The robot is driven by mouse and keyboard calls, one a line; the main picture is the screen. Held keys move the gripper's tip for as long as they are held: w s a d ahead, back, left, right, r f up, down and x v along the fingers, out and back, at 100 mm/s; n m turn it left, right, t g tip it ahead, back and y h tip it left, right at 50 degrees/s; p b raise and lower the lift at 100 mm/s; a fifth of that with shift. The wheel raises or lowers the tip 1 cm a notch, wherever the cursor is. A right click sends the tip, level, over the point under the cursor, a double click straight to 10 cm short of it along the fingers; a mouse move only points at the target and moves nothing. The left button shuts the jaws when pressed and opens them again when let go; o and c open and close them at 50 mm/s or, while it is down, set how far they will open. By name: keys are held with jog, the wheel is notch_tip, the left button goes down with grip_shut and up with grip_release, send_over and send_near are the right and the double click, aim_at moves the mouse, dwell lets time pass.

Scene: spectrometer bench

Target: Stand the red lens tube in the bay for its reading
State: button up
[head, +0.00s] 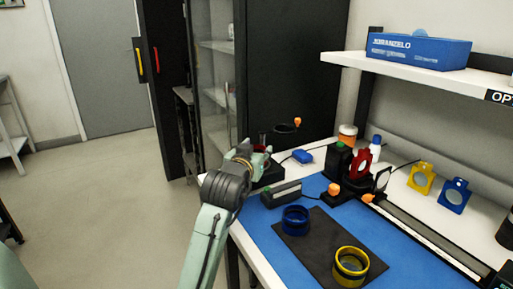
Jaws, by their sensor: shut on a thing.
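My arm reaches in from the bottom, and my gripper (257,156) is at the left end of the bench, small and partly hidden by my own wrist. A small red patch (261,148) shows at the gripper, which is shut on it; it looks like the red lens tube, mostly hidden. A black block (268,174) is just below the gripper; I cannot tell whether it is the bay or whether the tube touches it. The tube's tilt is also unclear.
A blue ring tube (295,220) and a yellow one (351,268) stand on a dark mat (310,248). A grey box (286,194) lies near the gripper. A red lens mount (361,165) stands farther right. A glass-doored cabinet (217,85) is behind; a shelf (420,75) overhangs at right.

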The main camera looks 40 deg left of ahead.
jog(key=shift+f+b, duration=0.3)
jog(key=o, duration=1.3)
jog(key=shift+r, duration=0.1)
